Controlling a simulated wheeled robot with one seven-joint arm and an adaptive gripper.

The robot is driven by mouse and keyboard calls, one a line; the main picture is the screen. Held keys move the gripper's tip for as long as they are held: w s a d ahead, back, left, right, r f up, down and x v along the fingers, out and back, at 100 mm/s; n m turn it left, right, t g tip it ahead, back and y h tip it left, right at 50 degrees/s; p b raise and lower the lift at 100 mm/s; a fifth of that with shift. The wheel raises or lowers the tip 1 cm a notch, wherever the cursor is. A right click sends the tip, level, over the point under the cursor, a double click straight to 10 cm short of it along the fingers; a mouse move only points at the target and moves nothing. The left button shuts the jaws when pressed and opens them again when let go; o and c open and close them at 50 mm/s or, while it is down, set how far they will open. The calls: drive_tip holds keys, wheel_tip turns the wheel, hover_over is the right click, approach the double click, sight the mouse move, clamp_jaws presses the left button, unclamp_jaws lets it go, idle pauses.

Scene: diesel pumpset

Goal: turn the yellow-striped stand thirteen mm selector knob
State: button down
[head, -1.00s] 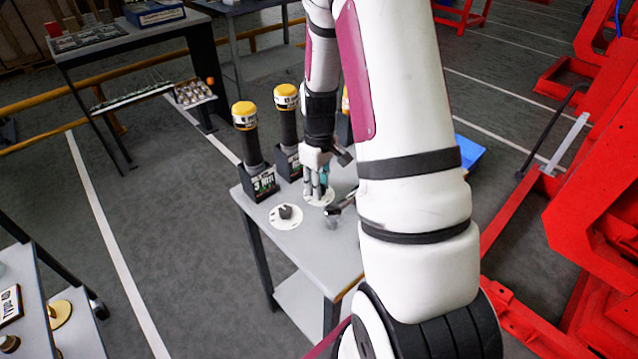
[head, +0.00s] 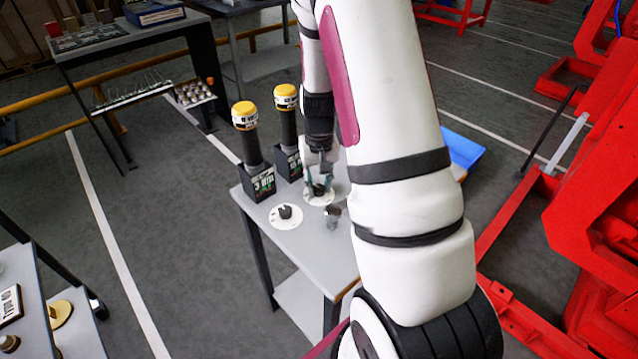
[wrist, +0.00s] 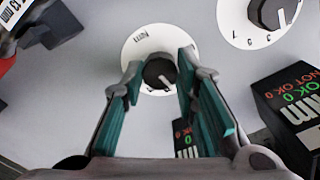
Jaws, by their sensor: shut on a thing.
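My gripper (head: 320,184) points down over a white dial plate (head: 311,200) on the small grey table. In the wrist view its teal-padded fingers (wrist: 160,85) stand on both sides of a round black knob (wrist: 158,72) with a white pointer line, and are shut on it. The knob sits on the white dial plate (wrist: 138,48), marked "Nm". A second dial with a black knob (head: 285,211) lies to the left in the head view; it also shows at top right in the wrist view (wrist: 262,38). I cannot make out yellow stripes on any stand.
Black labelled stands hold yellow-capped tools (head: 246,118) (head: 286,100) behind the dials. A small grey piece (head: 332,213) is right of the dials. A blue bin (head: 462,149) and red frames (head: 590,200) are at right. The table front (head: 305,250) is clear.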

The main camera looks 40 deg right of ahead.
sight(319, 187)
drive_tip(key=m, duration=0.5)
idle(0.6)
drive_tip(key=c, duration=1.3)
unclamp_jaws()
wheel_tip(319, 187, up, 12)
